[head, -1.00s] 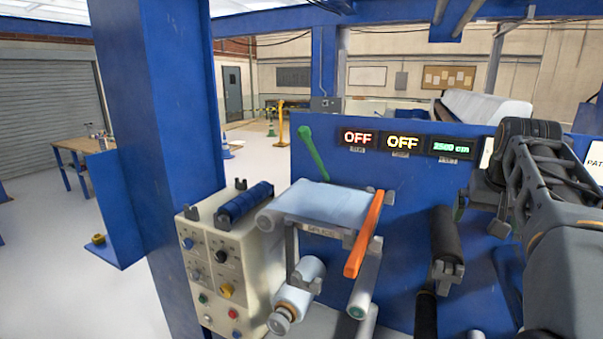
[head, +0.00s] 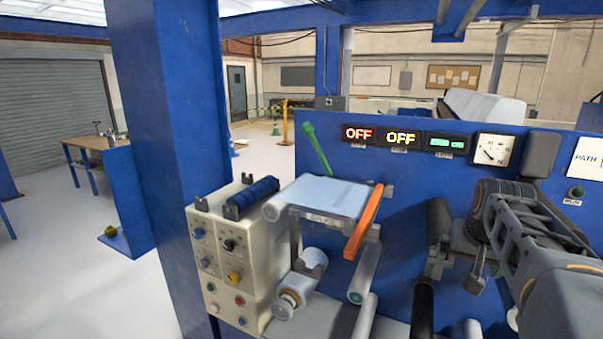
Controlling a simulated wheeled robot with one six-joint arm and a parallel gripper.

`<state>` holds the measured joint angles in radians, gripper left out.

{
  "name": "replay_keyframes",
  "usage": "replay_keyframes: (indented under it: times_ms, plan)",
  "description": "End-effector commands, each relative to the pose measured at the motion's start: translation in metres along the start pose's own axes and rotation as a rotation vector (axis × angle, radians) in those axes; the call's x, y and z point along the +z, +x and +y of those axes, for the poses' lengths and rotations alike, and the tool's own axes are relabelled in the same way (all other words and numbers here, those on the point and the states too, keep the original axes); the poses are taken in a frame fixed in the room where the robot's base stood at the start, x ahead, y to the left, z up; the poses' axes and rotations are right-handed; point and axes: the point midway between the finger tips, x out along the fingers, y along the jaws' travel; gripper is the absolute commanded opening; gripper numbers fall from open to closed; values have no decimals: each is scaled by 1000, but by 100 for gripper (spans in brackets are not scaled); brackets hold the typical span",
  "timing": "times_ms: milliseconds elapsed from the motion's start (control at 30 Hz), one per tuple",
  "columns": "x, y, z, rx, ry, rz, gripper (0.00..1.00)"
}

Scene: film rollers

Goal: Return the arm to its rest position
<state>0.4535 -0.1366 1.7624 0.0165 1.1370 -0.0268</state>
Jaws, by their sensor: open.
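My arm reaches in from the right edge, and its dark wrist joint stands in front of the blue machine panel (head: 400,185). My gripper (head: 485,271) hangs below the wrist, partly hidden by the arm. Its fingers look apart, and I see nothing between them. It is in front of the panel, to the right of a black roller (head: 438,222).
Left of the arm stand an orange bar (head: 363,225), a blue-white film table (head: 325,196), a green lever (head: 317,148) and a beige control box (head: 226,262). A large blue post (head: 165,150) rises further left. Two displays (head: 358,133) read OFF. Open floor lies left.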

Motion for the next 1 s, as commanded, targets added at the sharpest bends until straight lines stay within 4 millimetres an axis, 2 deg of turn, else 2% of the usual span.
replay_keyframes:
  times_ms: [167,300,400,500,600,700,1000]
  plan:
    - [63,25,-37,-33,-89,-13,100]
    - [128,44,-66,-69,-189,-19,100]
    - [168,52,-80,-95,-262,-21,100]
    - [197,54,-90,-119,-326,-21,100]
    - [206,48,-99,-141,-370,2,100]
    - [208,42,-105,-154,-391,20,100]
    - [208,42,-107,-156,-397,18,100]
